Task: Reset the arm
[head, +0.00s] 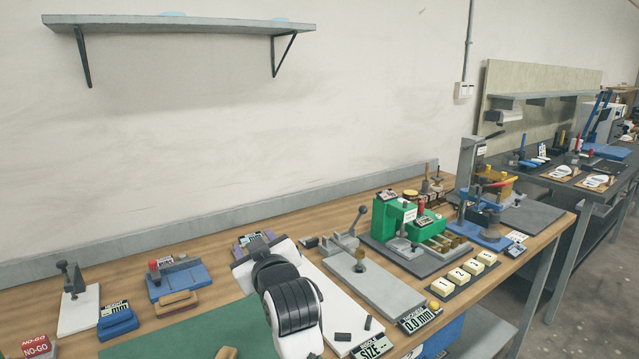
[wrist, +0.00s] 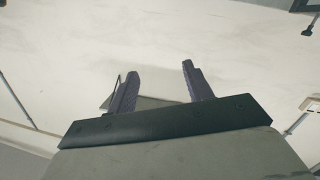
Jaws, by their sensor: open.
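My gripper (wrist: 160,68) shows in the wrist view with its two dark purple fingers spread apart and nothing held between them. It points towards the pale wall. In the head view my arm comes up from the bottom middle, and its dark end with purplish fingers (head: 256,241) is over the wooden bench (head: 330,208). My arm hides part of the bench and the edge of a white board (head: 340,300) there.
Left are a green mat (head: 165,338), a blue fixture (head: 180,280) and a NO-GO block (head: 36,346). Right are a grey plate with a lever clamp (head: 372,285), a green machine (head: 395,222) and numbered blocks (head: 465,272). A shelf (head: 180,24) hangs above.

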